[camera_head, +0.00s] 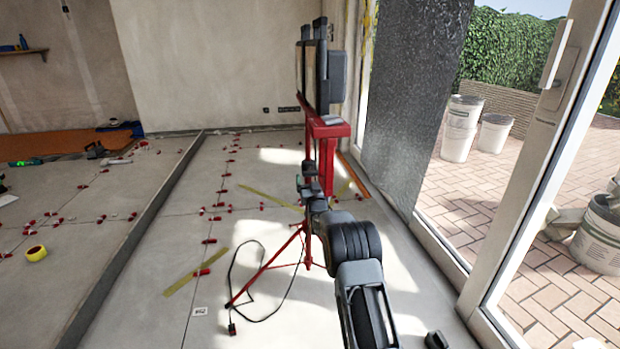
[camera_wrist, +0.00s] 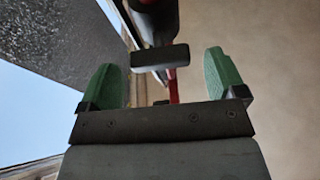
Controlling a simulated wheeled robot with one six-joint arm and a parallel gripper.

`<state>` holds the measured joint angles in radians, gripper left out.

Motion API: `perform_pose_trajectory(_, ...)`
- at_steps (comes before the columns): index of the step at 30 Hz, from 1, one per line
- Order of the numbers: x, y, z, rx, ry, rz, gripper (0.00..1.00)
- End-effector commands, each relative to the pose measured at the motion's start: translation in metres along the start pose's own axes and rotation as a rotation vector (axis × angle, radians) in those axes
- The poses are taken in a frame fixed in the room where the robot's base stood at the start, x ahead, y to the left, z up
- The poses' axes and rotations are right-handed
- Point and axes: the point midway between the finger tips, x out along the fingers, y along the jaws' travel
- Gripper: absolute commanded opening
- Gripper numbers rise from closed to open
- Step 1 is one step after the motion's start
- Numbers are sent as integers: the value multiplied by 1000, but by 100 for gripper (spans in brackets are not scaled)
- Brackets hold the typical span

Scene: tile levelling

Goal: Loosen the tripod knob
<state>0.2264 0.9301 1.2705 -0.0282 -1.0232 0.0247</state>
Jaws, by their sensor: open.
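The red tripod (camera_head: 327,165) stands on the tiled floor right of centre in the head view and carries dark work lights (camera_head: 316,75). My arm hides part of it. In the wrist view, a dark bar-shaped knob (camera_wrist: 160,57) shows in front of a red post (camera_wrist: 173,88). My gripper (camera_wrist: 163,78) is open, with one green finger on each side of the knob and a visible gap on both sides. How deep the knob sits between the fingers is unclear. In the head view my gripper (camera_head: 301,182) is small, beside the tripod's post.
A black cable (camera_head: 262,318) loops on the floor by a tripod leg (camera_head: 262,272). Red levelling clips (camera_head: 210,241) and yellowish strips (camera_head: 195,271) lie on the tiles. A glass door frame (camera_head: 545,150) stands at right, with buckets (camera_head: 461,128) outside.

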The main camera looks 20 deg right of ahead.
Motion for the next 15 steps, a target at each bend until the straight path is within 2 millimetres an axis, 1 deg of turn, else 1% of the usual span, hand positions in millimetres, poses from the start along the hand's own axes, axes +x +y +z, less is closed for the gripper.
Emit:
perform_pose_trajectory(3,12,0,2,0,2,0,89)
perform_pose_trajectory(6,20,0,1,0,1,0,89)
perform_pose_trajectory(15,29,0,0,0,-1,0,89)
